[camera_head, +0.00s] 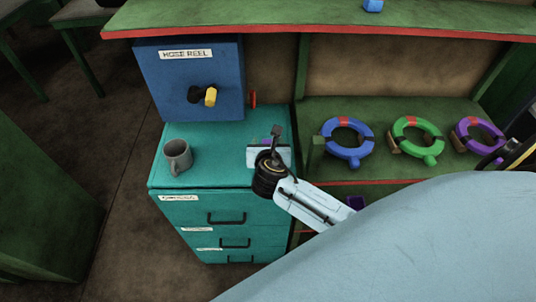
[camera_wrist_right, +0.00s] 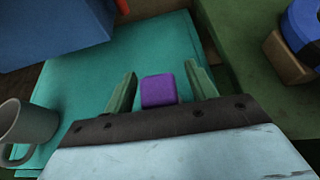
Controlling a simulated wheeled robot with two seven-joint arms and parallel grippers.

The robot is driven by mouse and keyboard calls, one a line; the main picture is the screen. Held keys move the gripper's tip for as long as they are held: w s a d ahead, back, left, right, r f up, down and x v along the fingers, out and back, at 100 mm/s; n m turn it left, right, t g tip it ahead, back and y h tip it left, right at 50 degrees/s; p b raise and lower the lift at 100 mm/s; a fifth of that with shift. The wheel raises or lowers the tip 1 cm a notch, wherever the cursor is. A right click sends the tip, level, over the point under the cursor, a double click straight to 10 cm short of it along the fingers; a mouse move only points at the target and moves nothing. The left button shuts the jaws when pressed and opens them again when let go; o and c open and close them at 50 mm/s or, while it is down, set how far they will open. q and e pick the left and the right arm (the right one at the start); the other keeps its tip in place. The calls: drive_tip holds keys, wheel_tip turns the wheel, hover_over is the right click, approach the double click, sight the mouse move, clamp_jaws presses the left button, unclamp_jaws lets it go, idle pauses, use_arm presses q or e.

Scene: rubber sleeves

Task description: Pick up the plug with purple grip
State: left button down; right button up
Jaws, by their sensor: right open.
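The purple grip of the plug (camera_wrist_right: 158,90) shows in the right wrist view as a small rounded block over the teal cabinet top (camera_wrist_right: 75,85). My right gripper (camera_wrist_right: 160,72) is open, with one green finger on each side of the purple grip. Small gaps show between the grip and the fingers. The lower part of the plug is hidden. My left gripper is not in view.
A grey mug (camera_head: 177,157) stands at the left of the cabinet top. A blue hose reel box (camera_head: 190,60) stands behind. Blue (camera_head: 335,153), green (camera_head: 398,127) and purple (camera_head: 462,139) rings are on the green shelf at right. A green ledge (camera_head: 250,15) runs above.

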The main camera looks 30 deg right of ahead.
drive_tip(key=shift+w, duration=0.1)
drive_tip(key=c, duration=1.2)
drive_tip(key=shift+r, duration=0.1)
